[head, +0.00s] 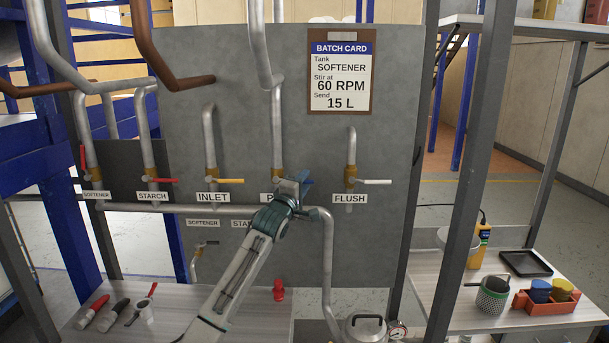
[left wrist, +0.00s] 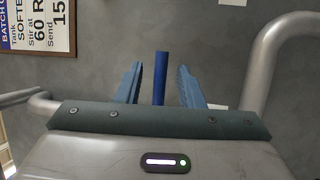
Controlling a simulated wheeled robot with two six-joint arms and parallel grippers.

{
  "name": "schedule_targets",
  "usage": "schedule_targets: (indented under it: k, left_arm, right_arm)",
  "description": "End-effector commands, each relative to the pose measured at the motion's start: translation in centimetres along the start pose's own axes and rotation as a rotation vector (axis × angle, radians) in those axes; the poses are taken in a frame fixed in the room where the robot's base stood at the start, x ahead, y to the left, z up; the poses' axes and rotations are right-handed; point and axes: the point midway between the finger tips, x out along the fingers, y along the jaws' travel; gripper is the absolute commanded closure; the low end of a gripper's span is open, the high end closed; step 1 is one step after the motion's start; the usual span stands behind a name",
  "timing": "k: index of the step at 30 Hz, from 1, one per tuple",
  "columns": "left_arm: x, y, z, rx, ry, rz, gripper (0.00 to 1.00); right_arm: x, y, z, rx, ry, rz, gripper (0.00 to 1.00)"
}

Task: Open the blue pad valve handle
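The blue valve handle (left wrist: 161,80) shows in the left wrist view as a narrow dark blue bar. It stands between the two lighter blue fingers of my left gripper (left wrist: 160,67), with a gap on each side. The fingers are open and do not appear to touch it. In the head view my left gripper (head: 302,186) is at the pad valve on the middle pipe (head: 278,130). It hides most of that valve and its label, and I cannot tell handle from finger there. My right gripper is in neither view.
Neighbouring valves have a yellow inlet handle (head: 230,181), a white flush handle (head: 374,182) and a red starch handle (head: 163,180). A batch card (head: 341,72) hangs above on the grey panel. A horizontal pipe (head: 160,208) runs below the valves.

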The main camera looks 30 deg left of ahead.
Motion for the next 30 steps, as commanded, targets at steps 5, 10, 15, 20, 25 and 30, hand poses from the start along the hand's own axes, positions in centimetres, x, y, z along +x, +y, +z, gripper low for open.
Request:
schedule_targets:
  k: [5,10,15,20,25,30]
  left_arm:
    - [0.8,0.0,0.1,0.0,-0.001,0.0,0.66]
    - [0.8,-0.1,0.1,0.0,-0.001,0.001,0.66]
    - [0.8,-0.1,0.1,0.0,0.0,0.0,0.81]
    - [0.8,-0.1,0.1,0.0,0.0,0.0,1.0]
    - [0.8,-0.1,0.1,-0.001,0.0,0.0,1.0]
    - [0.8,-0.2,0.0,-0.018,0.004,0.008,1.0]
  right_arm:
    - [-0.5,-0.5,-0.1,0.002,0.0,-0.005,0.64]
    - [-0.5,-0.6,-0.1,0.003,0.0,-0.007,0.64]
    - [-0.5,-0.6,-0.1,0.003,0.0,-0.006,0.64]
    - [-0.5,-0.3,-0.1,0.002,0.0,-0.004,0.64]
    - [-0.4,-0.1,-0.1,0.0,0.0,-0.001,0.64]
    - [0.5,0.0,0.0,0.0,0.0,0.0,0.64]
